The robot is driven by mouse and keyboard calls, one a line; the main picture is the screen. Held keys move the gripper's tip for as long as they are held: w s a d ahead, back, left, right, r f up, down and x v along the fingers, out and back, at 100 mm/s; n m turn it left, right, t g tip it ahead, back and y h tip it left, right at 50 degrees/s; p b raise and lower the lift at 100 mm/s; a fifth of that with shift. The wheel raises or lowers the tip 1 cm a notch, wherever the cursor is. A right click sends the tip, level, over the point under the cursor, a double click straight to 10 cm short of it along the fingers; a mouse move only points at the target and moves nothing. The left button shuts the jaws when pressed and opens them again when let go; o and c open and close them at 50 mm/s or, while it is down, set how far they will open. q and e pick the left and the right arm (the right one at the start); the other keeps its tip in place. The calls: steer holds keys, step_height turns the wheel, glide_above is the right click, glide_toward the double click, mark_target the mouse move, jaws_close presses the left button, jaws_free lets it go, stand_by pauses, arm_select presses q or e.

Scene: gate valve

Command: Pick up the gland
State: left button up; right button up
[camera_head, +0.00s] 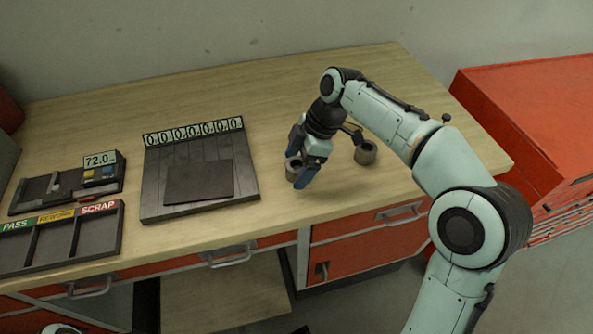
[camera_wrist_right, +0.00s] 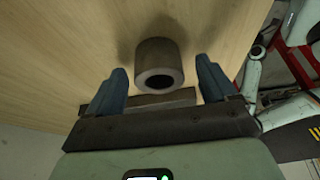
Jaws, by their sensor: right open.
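A grey-brown hollow cylinder, which looks like the gland (camera_wrist_right: 158,55), stands between the fingers of my right gripper in the right wrist view, with a gap on both sides. My right gripper (camera_wrist_right: 162,66) is open and has not closed on it. In the head view the right gripper (camera_head: 298,166) reaches down at the tabletop, and the cylinder (camera_head: 292,165) shows partly behind its blue fingers. A second grey cylinder (camera_head: 366,154) stands to the right, partly overlapped by dark parts above it. I cannot tell from its look alone which cylinder is the gland. My left gripper is out of view.
A dark slatted board with a flat plate (camera_head: 200,182) lies left of the gripper. A gauge unit reading 72.0 (camera_head: 100,160) and a sorting tray marked PASS and SCRAP (camera_head: 75,240) are at far left. Bare wooden tabletop (camera_head: 300,85) lies behind; a red cabinet (camera_head: 530,110) stands right.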

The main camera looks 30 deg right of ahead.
steer(key=shift+w+a+f, duration=0.1)
steer(key=shift+a+f, duration=0.05)
steer(key=shift+f, duration=0.25)
steer(key=shift+r, duration=0.1)
steer(key=c, duration=1.5)
